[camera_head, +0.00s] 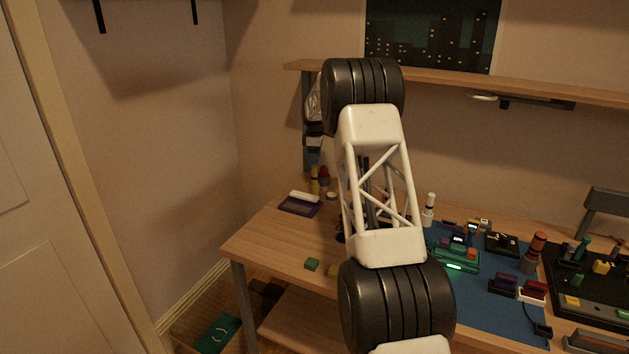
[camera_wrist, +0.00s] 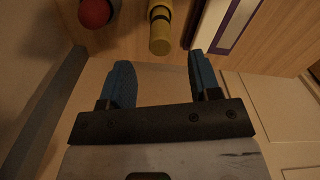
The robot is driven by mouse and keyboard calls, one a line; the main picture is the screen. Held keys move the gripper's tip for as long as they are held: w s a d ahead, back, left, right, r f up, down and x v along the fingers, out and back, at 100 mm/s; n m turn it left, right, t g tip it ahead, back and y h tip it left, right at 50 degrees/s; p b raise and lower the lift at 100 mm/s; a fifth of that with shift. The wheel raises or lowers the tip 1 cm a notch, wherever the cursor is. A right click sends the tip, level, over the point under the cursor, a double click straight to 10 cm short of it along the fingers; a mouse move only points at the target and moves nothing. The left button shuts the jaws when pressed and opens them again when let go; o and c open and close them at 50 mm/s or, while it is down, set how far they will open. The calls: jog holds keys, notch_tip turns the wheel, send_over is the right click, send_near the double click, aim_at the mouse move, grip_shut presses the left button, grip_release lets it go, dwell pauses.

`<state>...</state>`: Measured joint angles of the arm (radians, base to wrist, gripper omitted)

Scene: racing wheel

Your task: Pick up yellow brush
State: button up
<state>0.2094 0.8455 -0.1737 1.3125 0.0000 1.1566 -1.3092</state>
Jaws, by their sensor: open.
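The yellow brush (camera_wrist: 160,32) shows in the wrist view as a yellow cylinder with a dark band, at the top centre. My gripper (camera_wrist: 160,59) is open, its two blue fingers apart and nothing between them. The brush's near end lies just beyond the fingertips, roughly in line with the gap; I see no contact. In the head view what looks like the same yellow brush (camera_head: 314,183) stands at the back left of the desk. My arm hides most of the gripper there.
A red-topped item (camera_wrist: 95,12) is left of the brush, and a white and purple item (camera_wrist: 236,26) is to its right. A shelf (camera_head: 450,82) runs above. Tools crowd the right side.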

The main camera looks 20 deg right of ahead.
aim_at(314, 172)
jog(key=shift+f, duration=1.2)
jog(key=shift+f, duration=2.6)
jog(key=shift+c, duration=0.2)
jog(key=c, duration=1)
